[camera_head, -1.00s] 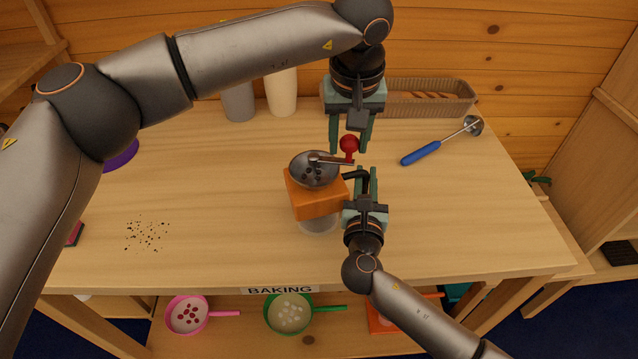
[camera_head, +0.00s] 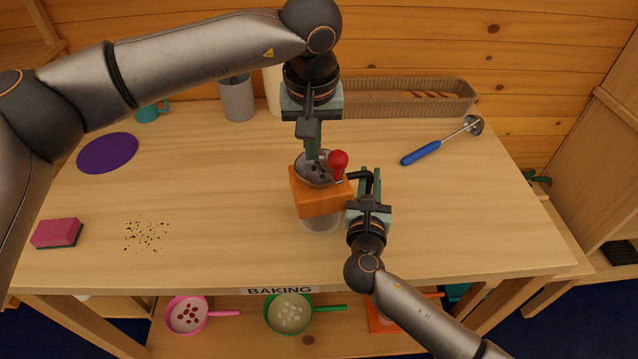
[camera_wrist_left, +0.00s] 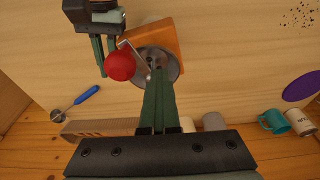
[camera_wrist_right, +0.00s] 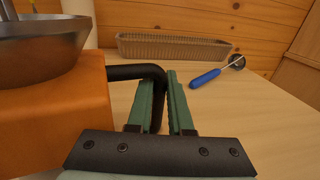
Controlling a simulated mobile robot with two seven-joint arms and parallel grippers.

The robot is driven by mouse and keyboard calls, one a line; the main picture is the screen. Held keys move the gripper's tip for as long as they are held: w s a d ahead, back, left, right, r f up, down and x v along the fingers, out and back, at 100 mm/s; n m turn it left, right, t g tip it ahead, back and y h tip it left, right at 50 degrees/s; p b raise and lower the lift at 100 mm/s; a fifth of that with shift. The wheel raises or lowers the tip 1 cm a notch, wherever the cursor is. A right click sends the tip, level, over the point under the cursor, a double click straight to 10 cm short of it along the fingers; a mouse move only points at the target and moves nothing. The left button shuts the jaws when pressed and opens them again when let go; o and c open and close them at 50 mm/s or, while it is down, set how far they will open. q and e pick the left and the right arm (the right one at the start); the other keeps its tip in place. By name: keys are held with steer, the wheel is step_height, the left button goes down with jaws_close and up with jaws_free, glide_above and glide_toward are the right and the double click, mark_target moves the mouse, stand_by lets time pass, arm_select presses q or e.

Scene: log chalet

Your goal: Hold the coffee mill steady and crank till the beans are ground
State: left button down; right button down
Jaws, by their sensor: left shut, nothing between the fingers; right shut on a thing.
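The coffee mill has an orange body (camera_head: 320,197), a metal bowl (camera_head: 310,170) on top with dark beans in it, and a clear jar (camera_head: 321,224) below. The red crank knob (camera_head: 338,160) stands at the bowl's right rim; it also shows in the left wrist view (camera_wrist_left: 119,66). My left gripper (camera_head: 313,153) is shut and empty over the bowl, left of the knob and apart from it. My right gripper (camera_head: 370,178) is shut on the mill's black side handle (camera_wrist_right: 140,72), right of the body. The left fingers hide part of the bowl.
A blue-handled tool (camera_head: 422,153) lies at the right, before a long basket (camera_head: 400,107). A grey cup (camera_head: 238,100) stands behind. A purple disc (camera_head: 107,152), a pink sponge (camera_head: 57,233) and dark crumbs (camera_head: 146,237) lie left.

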arm_select(q)
steer(key=a, duration=0.1)
steer(key=w+a, duration=0.1)
steer(key=a, duration=0.1)
steer(key=shift+w+a+r, duration=0.15)
steer(key=shift+w+a, duration=0.05)
steer(key=shift+a, duration=0.05)
steer(key=shift+w+a, duration=0.3)
steer(key=shift+w, duration=0.45)
steer(key=shift+w+a, duration=0.3)
steer(key=shift+w, duration=0.4)
steer(key=shift+w+a, duration=0.3)
steer(key=shift+w, duration=0.45)
steer(key=c, duration=1.6)
jaws_free()
steer(key=shift+c, duration=2)
jaws_free()
steer(key=v, duration=0.7)
